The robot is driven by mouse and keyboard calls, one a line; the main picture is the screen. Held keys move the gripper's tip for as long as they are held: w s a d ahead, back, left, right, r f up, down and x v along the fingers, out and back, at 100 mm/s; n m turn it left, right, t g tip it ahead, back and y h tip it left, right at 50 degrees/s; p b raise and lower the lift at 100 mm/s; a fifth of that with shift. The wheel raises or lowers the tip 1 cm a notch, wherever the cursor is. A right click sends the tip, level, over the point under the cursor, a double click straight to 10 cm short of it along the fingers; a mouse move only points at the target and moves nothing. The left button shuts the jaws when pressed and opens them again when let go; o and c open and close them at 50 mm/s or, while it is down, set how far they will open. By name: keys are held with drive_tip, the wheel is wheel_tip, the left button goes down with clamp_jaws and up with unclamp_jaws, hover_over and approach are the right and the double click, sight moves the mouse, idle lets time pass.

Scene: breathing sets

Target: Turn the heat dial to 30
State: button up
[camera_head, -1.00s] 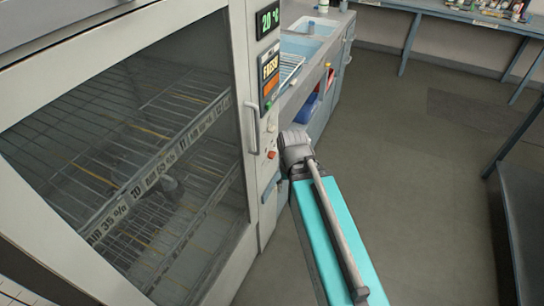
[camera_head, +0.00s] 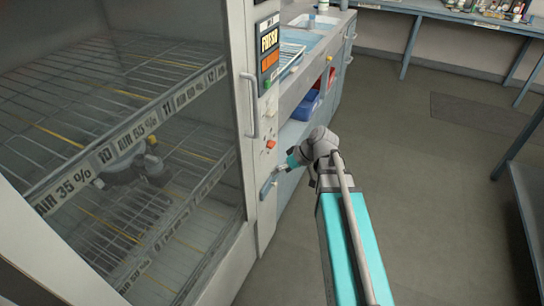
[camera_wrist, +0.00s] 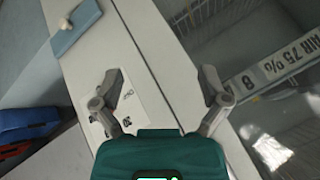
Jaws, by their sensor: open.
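My gripper (camera_head: 279,172) reaches toward the front post of the glass-doored cabinet (camera_head: 262,215). In the wrist view my gripper (camera_wrist: 162,80) is open, its two fingers spread apart over the pale post with nothing between them. A white label (camera_wrist: 128,97) with dark marks lies by the left finger, which partly covers it. I cannot make out a heat dial clearly; it may be hidden by that finger. A red-orange knob (camera_head: 271,144) sits on the post just above my gripper in the head view. No temperature display is readable now.
A blue plate with a white knob (camera_wrist: 76,29) is on the post. The door handle (camera_head: 251,105) sticks out beside the glass. A blue bin (camera_head: 304,105) sits in the counter behind. Open floor (camera_head: 430,190) lies to the right.

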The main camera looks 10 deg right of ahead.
drive_tip(key=w+d+f+n+t+y+b, duration=0.35)
drive_tip(key=w+b, duration=0.35)
drive_tip(key=b, duration=0.3)
drive_tip(key=n+t+y+b, duration=0.2)
drive_tip(key=t+y+b, duration=0.25)
drive_tip(key=b, duration=0.35)
approach(274, 145)
drive_tip(key=v, duration=0.4)
drive_tip(key=shift+w+a+r+h, duration=0.1)
drive_tip(key=shift+a+r+h, duration=0.15)
drive_tip(key=shift+h, duration=0.15)
drive_tip(key=x, duration=1.3)
drive_tip(key=shift+w+a, duration=0.25)
drive_tip(key=shift+a, duration=0.05)
drive_tip(key=c, duration=1.2)
